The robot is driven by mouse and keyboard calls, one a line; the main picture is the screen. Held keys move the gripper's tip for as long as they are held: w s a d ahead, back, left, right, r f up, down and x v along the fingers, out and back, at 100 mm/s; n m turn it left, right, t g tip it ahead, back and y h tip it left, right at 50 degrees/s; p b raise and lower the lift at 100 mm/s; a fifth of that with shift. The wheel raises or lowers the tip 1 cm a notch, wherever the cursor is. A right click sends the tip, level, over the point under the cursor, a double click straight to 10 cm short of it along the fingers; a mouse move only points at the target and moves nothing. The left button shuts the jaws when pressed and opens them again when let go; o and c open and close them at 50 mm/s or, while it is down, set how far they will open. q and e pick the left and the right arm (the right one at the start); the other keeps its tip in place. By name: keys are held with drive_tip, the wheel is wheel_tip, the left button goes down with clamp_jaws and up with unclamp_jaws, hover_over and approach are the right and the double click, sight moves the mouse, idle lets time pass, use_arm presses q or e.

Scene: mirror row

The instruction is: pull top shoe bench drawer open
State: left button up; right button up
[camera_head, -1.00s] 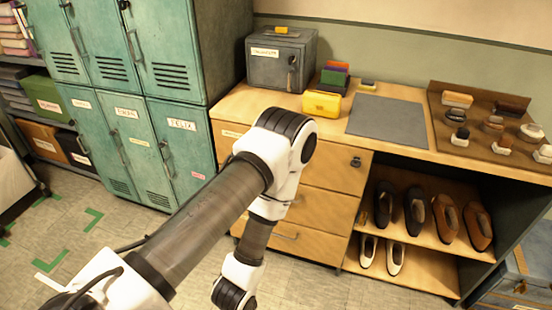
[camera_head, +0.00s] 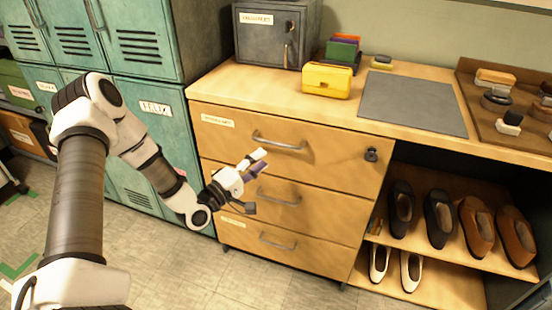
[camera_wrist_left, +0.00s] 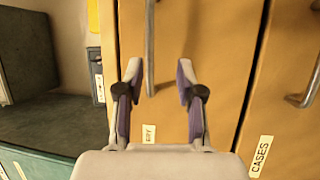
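The shoe bench's top drawer (camera_head: 330,150) is shut, with a metal bar handle (camera_head: 281,143) and a label at its left end. My left gripper (camera_head: 262,160) is in front of the drawers, just below the top handle in the head view. In the left wrist view the top drawer's handle (camera_wrist_left: 150,45) runs between the spread fingertips of my left gripper (camera_wrist_left: 157,68). The gripper is open and empty. I cannot tell whether the fingertips reach the handle's depth. My right gripper is not in view.
A lock (camera_head: 371,154) sits at the top drawer's right end. Two lower drawers (camera_head: 310,210) are shut. The benchtop holds a yellow box (camera_head: 326,80), a grey mat (camera_head: 412,102) and a small safe (camera_head: 268,35). Shoes (camera_head: 440,215) stand on shelves at right; teal lockers (camera_head: 165,125) are at left.

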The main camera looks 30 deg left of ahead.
sight(276, 144)
use_arm(q)
drive_tip(key=x, duration=0.3)
drive_tip(key=r+b+x, duration=0.1)
drive_tip(key=x, duration=0.3)
drive_tip(key=shift+r, duration=0.2)
clamp_jaws()
